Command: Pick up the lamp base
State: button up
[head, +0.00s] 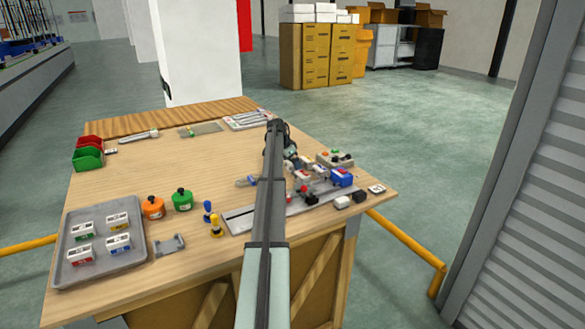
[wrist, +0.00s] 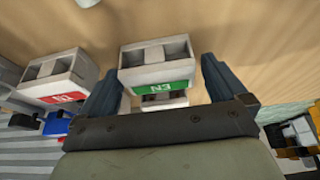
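No item is plainly marked as the lamp base, so I cannot tell which one it is. My gripper (wrist: 160,68) has its fingers spread wide. A pale block with a green N3 label (wrist: 163,87) shows between the fingertips, with a narrow gap or light contact at its sides; which one is unclear. A similar block with a red label (wrist: 64,97) stands to its left. In the head view my gripper (head: 291,157) is over the right part of the table, largely hidden by my arm. Small coloured blocks, including a blue one (head: 341,179), cluster beside it.
A grey tray (head: 72,232) with several labelled blocks lies at the left front. Orange (head: 152,208) and green (head: 182,200) round containers stand beside it. Red and green bins (head: 88,157) stand at the left edge. The table's centre is mostly clear.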

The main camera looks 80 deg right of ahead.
jog(key=c, duration=0.9)
jog(key=shift+r, duration=0.15)
jog(key=shift+c, duration=0.2)
jog(key=shift+r, duration=0.2)
notch_tip(320, 180, up, 7)
jog(key=shift+r, duration=0.2)
jog(key=shift+m, duration=0.7)
jog(key=s+a, duration=0.1)
jog(key=s, duration=0.3)
jog(key=s+a+r, duration=0.1)
jog(key=s, duration=0.3)
jog(key=s+a+r, duration=0.1)
jog(key=s, duration=0.4)
jog(key=shift+a, duration=0.35)
jog(key=s+a, duration=0.2)
jog(key=a, duration=0.1)
jog(key=s+a, duration=0.1)
jog(key=a, duration=0.1)
jog(key=shift+s+f, duration=0.25)
jog(key=shift+f, duration=0.1)
jog(key=shift+s+a+f+n, duration=0.15)
jog(key=shift+a+n, duration=0.1)
jog(key=shift+a, duration=0.3)
jog(key=shift+a+f+n, duration=0.1)
jog(key=shift+a+n, duration=0.1)
jog(key=shift+a, duration=0.35)
jog(key=shift+s+a+f+n, duration=0.15)
jog(key=shift+a+n, duration=0.1)
jog(key=shift+a, duration=0.3)
